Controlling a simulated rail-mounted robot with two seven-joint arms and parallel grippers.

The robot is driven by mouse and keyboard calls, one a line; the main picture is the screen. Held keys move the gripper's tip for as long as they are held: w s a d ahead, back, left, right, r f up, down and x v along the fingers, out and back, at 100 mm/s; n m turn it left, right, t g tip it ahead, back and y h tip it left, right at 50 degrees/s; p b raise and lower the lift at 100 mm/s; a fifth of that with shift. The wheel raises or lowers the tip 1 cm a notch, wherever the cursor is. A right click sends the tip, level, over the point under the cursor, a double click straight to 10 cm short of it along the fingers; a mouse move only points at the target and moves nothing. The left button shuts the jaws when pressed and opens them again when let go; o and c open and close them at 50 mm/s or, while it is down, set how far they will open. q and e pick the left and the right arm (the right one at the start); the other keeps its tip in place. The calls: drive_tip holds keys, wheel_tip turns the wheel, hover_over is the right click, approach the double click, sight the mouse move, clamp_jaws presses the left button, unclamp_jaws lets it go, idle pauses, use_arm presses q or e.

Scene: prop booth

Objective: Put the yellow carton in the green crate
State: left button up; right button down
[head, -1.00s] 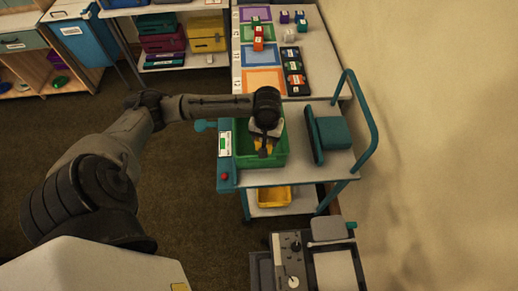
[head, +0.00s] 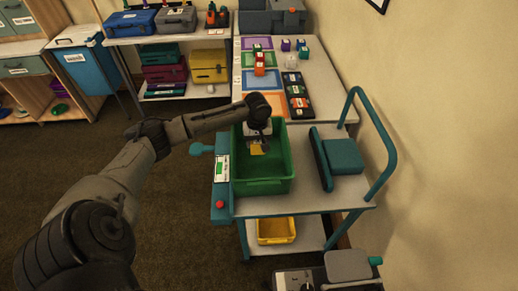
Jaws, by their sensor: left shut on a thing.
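The green crate (head: 263,187) stands on the top shelf of a trolley. My left gripper (head: 257,146) reaches over the crate's far part and points down into it. It is shut on the yellow carton (head: 258,149), which is small and partly hidden by the gripper. The carton appears within the crate's opening; I cannot tell whether it touches the crate floor. My right gripper is not in view.
The trolley (head: 300,203) also bears a teal device (head: 343,155) right of the crate and has a tall teal handle (head: 377,135). A yellow bin (head: 276,230) sits on its lower shelf. Behind is a table with coloured mats (head: 257,75) and small blocks.

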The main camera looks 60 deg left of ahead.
use_arm(q)
drive_tip(key=w+a+f, duration=0.1)
drive_tip(key=a, duration=0.1)
drive_tip(key=w+a+f+b, duration=0.1)
drive_tip(key=shift+w+a+f, duration=0.35)
drive_tip(key=shift+w+f, duration=0.05)
drive_tip(key=shift+f+b, duration=0.75)
drive_tip(key=shift+f, duration=1.25)
drive_tip(key=o, duration=1)
drive_tip(key=shift+f, duration=0.1)
drive_tip(key=shift+r+p, duration=1.45)
drive_tip(key=shift+r, duration=4.7)
